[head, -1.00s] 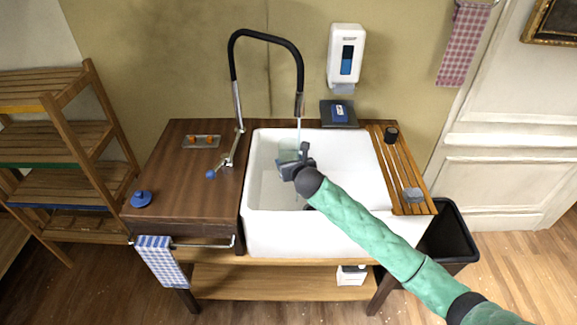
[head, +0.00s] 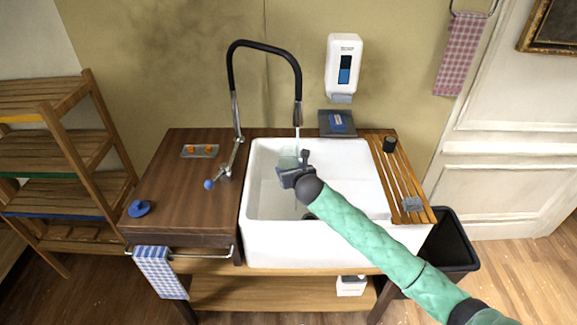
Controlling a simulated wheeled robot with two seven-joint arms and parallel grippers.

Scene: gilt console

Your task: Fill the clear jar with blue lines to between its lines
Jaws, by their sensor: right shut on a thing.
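The clear jar (head: 287,163) is a pale, see-through shape in the white sink (head: 258,205), mostly behind my right gripper (head: 290,172). The gripper is shut on it and holds it under the black spring-neck tap (head: 298,113). A thin stream of water (head: 297,140) runs down from the spout towards the jar. The blue lines and the water level are too small and too hidden to read. My left gripper is not in view.
A slatted wooden rack (head: 398,180) on the right holds a black cup (head: 389,144) and a grey sponge (head: 411,204). A blue lid-like piece (head: 139,208) lies on the left counter (head: 180,185). A soap dispenser (head: 343,68) hangs on the wall.

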